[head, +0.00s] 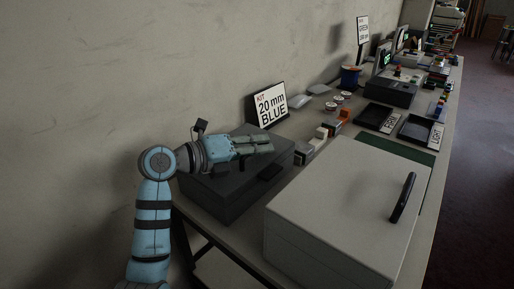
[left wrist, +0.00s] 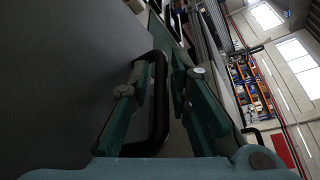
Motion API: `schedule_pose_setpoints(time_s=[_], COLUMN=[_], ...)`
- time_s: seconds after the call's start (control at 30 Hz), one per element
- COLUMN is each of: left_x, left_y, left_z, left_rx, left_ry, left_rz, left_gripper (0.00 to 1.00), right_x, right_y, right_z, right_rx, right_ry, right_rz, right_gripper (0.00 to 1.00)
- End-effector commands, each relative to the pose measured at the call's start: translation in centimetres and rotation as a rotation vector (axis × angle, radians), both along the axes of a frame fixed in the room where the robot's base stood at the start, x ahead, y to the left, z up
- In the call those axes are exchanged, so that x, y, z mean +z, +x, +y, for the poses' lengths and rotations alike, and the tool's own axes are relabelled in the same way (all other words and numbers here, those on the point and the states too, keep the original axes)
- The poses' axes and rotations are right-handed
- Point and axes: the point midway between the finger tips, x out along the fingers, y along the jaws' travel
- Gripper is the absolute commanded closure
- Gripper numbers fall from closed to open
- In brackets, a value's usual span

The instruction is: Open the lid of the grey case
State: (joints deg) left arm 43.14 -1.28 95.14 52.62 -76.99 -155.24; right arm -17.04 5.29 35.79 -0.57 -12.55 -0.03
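The dark grey case (head: 222,199) stands closed at the near left of the table, by the wall. A small dark part (head: 270,172), seemingly its handle, shows at its right edge. My left gripper (head: 271,144) lies low above the lid, pointing right. In the left wrist view, a black loop handle (left wrist: 160,105) stands at a dark grey surface. The green fingers (left wrist: 162,75) are apart, with one bar of the handle between them; I cannot tell whether they touch it. My right gripper is out of view.
A large light grey box (head: 335,205) with a black handle (head: 403,197) stands right of the dark case. A "20 mm BLUE" sign (head: 269,104) stands behind. Small blocks (head: 320,137) and black trays (head: 376,117) lie farther along the table. The wall is close on the left.

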Motion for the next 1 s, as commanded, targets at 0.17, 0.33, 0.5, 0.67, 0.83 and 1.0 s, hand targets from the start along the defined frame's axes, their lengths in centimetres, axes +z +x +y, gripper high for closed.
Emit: schedule_pose_setpoints(time_s=[0.17, 0.33, 0.5, 0.67, 0.83, 1.0], left_x=[0.0, 0.0, 0.0, 0.3, 1.2, 2.6], left_y=[0.0, 0.0, 0.0, 0.1, 0.3, 0.9], left_z=[0.0, 0.0, 0.0, 0.1, 0.5, 1.3], left_rx=[0.000, 0.000, -0.001, 0.000, 0.000, 0.002], left_ry=[-0.001, -0.001, 0.000, -0.001, -0.001, -0.054], left_rz=[0.001, 0.001, 0.001, 0.001, -0.001, 0.040], left_gripper=[0.99, 1.00, 1.00, 1.00, 1.00, 1.00], right_x=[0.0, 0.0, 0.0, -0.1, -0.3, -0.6], right_y=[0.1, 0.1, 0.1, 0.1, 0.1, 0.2], right_z=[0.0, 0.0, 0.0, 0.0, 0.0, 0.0], right_rx=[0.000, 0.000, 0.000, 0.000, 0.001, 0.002], right_ry=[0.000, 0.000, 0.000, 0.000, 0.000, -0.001], right_rz=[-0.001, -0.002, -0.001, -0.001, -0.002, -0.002], right_gripper=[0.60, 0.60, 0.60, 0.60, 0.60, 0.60])
